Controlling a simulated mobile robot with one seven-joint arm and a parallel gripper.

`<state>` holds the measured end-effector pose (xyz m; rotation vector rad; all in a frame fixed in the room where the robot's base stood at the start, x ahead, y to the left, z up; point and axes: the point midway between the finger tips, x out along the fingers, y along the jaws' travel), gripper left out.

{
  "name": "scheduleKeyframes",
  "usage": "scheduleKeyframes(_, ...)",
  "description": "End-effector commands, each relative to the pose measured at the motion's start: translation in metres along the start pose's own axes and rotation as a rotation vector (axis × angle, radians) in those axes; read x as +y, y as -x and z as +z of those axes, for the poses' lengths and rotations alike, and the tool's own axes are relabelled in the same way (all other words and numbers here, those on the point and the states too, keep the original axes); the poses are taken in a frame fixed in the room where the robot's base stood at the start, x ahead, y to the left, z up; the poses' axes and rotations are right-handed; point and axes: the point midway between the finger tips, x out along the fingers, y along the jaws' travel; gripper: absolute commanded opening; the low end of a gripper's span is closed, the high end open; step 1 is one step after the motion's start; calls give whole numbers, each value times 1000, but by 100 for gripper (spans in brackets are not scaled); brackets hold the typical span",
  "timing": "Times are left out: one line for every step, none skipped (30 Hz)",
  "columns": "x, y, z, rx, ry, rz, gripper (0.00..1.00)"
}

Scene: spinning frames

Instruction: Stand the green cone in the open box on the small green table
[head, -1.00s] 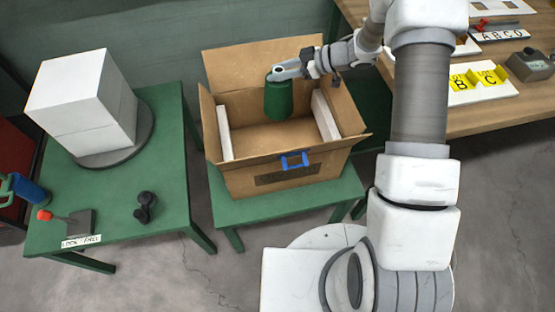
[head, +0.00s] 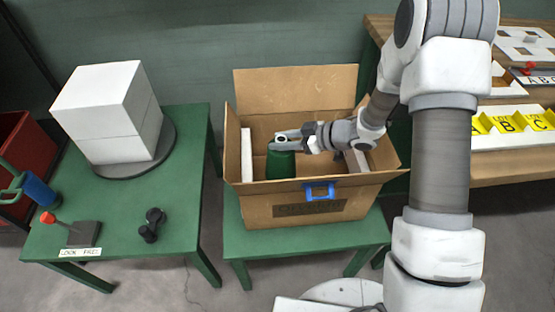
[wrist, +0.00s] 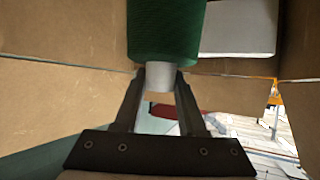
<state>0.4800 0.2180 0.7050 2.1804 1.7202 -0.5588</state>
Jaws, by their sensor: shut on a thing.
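The green cone (head: 281,166) hangs upright inside the open box (head: 346,208), toward its left side. Its lower part is hidden behind the box's front wall. My gripper (head: 284,144) is shut on the cone's pale top end. The wrist view shows the green cone (wrist: 166,32) with its pale end between the fingers of my gripper (wrist: 160,78). Whether the cone touches the box floor cannot be seen. The cardboard box stands with its flaps open on the small green table (head: 240,243).
White pads (head: 246,155) line the box's side walls, and a blue handle (head: 319,191) is on its front. A larger green table (head: 180,190) at left holds a white block (head: 112,115) on a grey disc. A wooden bench (head: 500,170) stands at right.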

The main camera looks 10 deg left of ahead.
Motion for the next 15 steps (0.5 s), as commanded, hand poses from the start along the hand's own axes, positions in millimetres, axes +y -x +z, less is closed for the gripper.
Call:
scheduleKeyframes(-6, -6, 3, 3, 1, -1, 0)
scheduleKeyframes(-9, -8, 3, 3, 1, -1, 0)
scheduleKeyframes(-12, -10, 4, 3, 2, -1, 0)
scheduleKeyframes(-13, -11, 4, 4, 2, 0, 0)
scheduleKeyframes(-14, -12, 4, 4, 2, 1, 0)
scheduleKeyframes(-15, -12, 4, 4, 2, 1, 0)
scheduleKeyframes(-15, -13, 6, 3, 3, 1, 0)
scheduleKeyframes(-16, -14, 7, 3, 2, 1, 0)
scheduleKeyframes(-15, -16, 11, 3, 2, 1, 0)
scheduleKeyframes(-15, -18, 14, 2, 2, 1, 0)
scheduleKeyframes(-15, -20, 18, 2, 2, 1, 0)
scheduleKeyframes(-15, -23, 24, 2, 1, 1, 0)
scheduleKeyframes(-15, -25, 29, 2, 1, 0, 0)
scheduleKeyframes(-15, -28, 33, 2, 1, 0, 0)
scheduleKeyframes(-15, -30, 37, 2, 2, 1, 0)
